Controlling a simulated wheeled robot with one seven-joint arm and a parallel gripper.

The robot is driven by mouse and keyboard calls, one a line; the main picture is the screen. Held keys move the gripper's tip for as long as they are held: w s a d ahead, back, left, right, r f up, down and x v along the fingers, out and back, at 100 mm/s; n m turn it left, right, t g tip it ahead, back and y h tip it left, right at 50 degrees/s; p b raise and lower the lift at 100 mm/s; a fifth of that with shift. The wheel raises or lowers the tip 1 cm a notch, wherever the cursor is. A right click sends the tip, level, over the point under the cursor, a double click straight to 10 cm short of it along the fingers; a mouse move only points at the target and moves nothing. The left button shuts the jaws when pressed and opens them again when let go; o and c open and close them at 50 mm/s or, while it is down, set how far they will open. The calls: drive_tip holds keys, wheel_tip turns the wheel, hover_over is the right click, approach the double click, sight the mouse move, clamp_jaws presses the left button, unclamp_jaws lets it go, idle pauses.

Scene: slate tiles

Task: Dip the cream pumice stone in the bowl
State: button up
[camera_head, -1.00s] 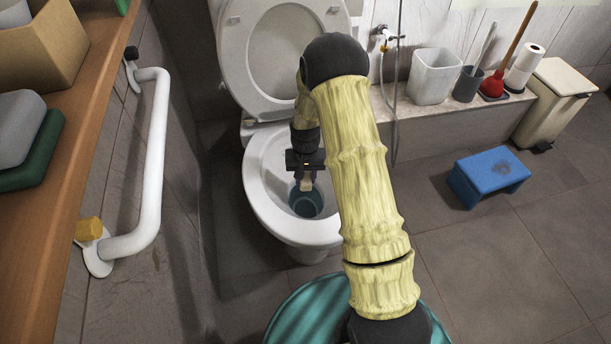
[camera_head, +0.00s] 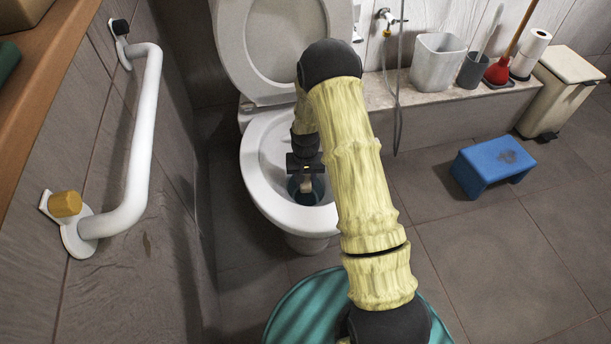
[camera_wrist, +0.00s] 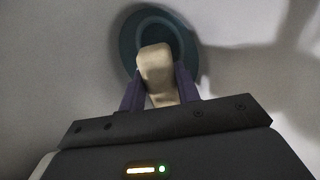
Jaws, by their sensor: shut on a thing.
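The cream pumice stone (camera_wrist: 156,68) is held between the two fingers of my gripper (camera_wrist: 158,88) in the wrist view. In the head view the stone (camera_head: 306,186) shows as a small pale piece below my gripper (camera_head: 306,176). The toilet bowl (camera_head: 262,185) is white, with its lid and seat up and dark blue-green water (camera_head: 309,196) at the bottom. My gripper points down inside the bowl, with the stone over or at the water. I cannot tell whether the stone touches it.
A white grab bar (camera_head: 143,150) with a yellow block (camera_head: 65,204) on its mount runs along the left wall. A blue step stool (camera_head: 494,166) stands on the right floor. A bin (camera_head: 438,62), red plunger (camera_head: 499,71) and paper roll (camera_head: 531,50) stand on the ledge.

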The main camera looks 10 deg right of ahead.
drive_tip(key=shift+f+b, duration=0.85)
drive_tip(key=shift+f, duration=1.55)
drive_tip(key=shift+r, duration=0.15)
drive_tip(key=shift+r+p, duration=4.65)
drive_tip(key=shift+r, duration=0.3)
wheel_tip(320, 180, up, 16)
drive_tip(key=p, duration=1.3)
drive_tip(key=shift+p, duration=0.3)
